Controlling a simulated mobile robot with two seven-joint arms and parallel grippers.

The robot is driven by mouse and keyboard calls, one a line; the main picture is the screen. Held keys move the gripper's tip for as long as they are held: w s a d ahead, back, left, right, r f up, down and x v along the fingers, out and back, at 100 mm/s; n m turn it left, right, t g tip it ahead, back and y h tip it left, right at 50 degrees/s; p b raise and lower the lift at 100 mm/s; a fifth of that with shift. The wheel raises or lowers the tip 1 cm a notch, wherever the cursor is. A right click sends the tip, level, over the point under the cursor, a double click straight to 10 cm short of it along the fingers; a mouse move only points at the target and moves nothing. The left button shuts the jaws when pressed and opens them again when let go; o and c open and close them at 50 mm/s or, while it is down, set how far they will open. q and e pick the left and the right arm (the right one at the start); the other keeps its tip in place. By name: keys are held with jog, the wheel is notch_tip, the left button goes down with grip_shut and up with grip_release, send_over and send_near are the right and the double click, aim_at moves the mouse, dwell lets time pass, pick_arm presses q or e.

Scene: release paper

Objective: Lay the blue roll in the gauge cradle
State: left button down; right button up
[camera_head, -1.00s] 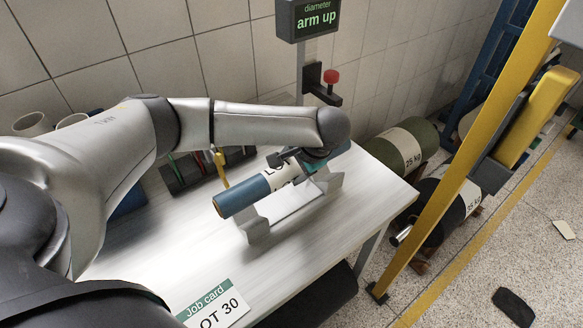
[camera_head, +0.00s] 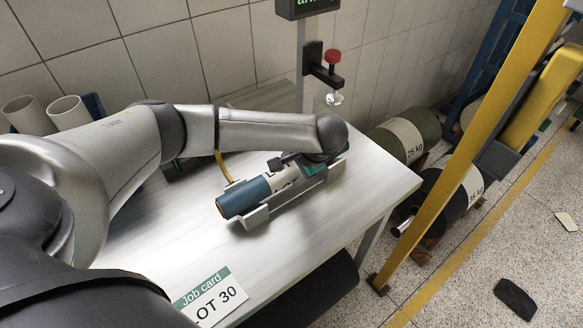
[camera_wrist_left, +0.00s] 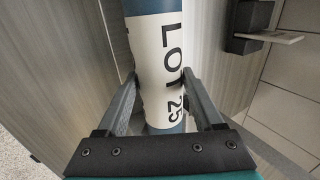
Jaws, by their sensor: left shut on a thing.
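The blue roll (camera_head: 243,198) has a white label band, which reads LOT 25 in the left wrist view (camera_wrist_left: 160,50). The pale metal gauge cradle (camera_head: 254,219) stands on the white table. My left gripper (camera_head: 298,163) is shut on the roll around its label, with one finger on each side in the left wrist view (camera_wrist_left: 161,92). The roll lies lengthwise along the cradle, low between its ends. I cannot tell whether it touches the cradle. The roll's far end is hidden by my gripper. My right gripper is not in view.
A job card (camera_head: 208,300) reading LOT 30 lies at the table's front edge. The gauge post (camera_head: 301,60) with a red knob (camera_head: 333,56) stands behind the cradle. A yellow frame (camera_head: 450,170) and heavy rolls (camera_head: 405,142) stand to the right. The table's left front is clear.

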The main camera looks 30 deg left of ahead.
pick_arm(q)
jog(key=shift+f, duration=0.2)
grip_release()
dwell(0.3)
jog(key=p+v, duration=0.3)
jog(key=v, duration=1.2)
jog(key=shift+d, duration=0.1)
